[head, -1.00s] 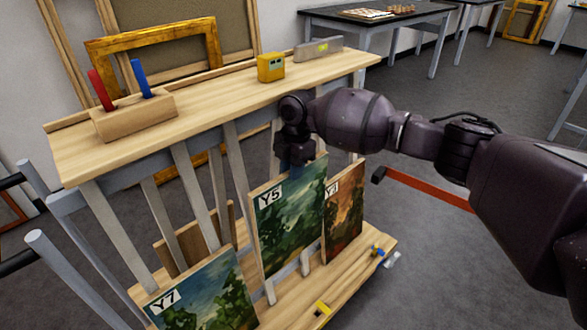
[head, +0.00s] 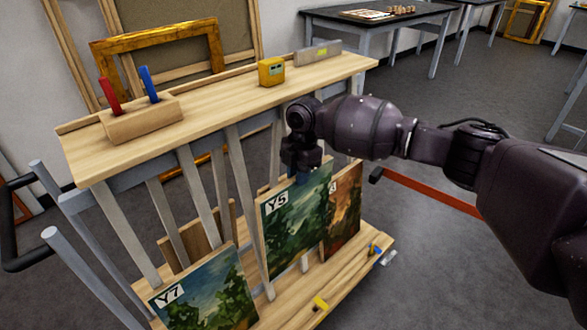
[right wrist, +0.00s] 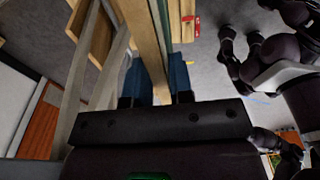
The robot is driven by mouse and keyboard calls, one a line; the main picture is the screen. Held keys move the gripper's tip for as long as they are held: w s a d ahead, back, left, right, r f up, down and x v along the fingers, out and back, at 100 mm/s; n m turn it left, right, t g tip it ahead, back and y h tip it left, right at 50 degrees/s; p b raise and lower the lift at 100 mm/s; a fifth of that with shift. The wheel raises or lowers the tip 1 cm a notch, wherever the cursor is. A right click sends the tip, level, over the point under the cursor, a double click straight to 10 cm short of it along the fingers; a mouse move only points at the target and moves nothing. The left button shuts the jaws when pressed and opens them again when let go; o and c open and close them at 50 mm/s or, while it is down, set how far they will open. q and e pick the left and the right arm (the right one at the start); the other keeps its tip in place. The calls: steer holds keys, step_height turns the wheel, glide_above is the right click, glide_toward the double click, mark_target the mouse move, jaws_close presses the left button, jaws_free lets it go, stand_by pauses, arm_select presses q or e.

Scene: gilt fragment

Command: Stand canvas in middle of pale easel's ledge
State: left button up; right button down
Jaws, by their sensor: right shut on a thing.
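The Y5 canvas (head: 297,218), a green landscape with a white label, stands upright in the rack in the head view. My right gripper (head: 304,174) is at its top edge, shut on it. In the right wrist view my two blue fingers (right wrist: 158,82) lie on either side of the canvas's thin pale edge (right wrist: 148,40). The Y7 canvas (head: 205,292) is at left in the rack, and an orange canvas (head: 343,215) stands just right of Y5, its label partly hidden. I cannot identify the pale easel in these frames. My left gripper is not in view.
The rack's wooden top (head: 215,97) carries a block with red and blue handles (head: 143,118), a yellow box (head: 271,71) and a grey block (head: 318,52). Grey rack bars (head: 222,180) stand close beside Y5. Tables (head: 375,30) stand behind; the floor at right has a red strip (head: 432,192).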

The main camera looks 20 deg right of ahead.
arm_select(q)
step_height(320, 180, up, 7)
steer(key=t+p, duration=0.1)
steer(key=p, duration=0.6)
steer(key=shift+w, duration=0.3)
arm_select(e)
steer(key=s+d, duration=0.5)
steer(key=s, duration=0.8)
steer(key=shift+s, duration=0.25)
